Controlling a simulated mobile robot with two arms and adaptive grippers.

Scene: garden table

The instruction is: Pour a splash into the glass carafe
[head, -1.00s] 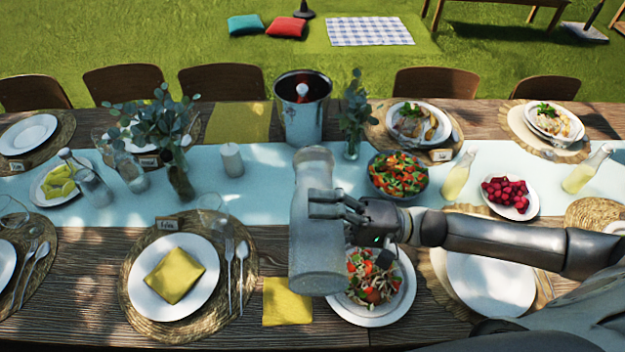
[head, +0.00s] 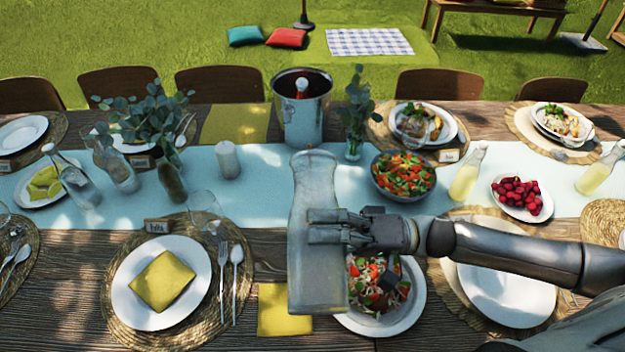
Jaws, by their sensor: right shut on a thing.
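My right gripper (head: 325,227) is shut around the middle of a large, hazy, see-through glass carafe (head: 316,268), close to the camera. The carafe spans from the runner to the near table edge in the picture, its narrower neck toward the top. I cannot tell its exact tilt or whether it holds liquid. Another clear glass carafe (head: 75,185) stands at the left on the runner, leaning in the picture. Carafes of pale yellow drink (head: 466,178) and (head: 597,172) stand at the right. My left gripper is out of view.
A salad plate (head: 408,310) lies partly behind the held carafe. A metal bucket (head: 303,118), a candle (head: 228,160), a salad bowl (head: 402,178) and a leafy vase (head: 172,180) stand around the runner (head: 258,195). A set plate (head: 130,292) is at the left.

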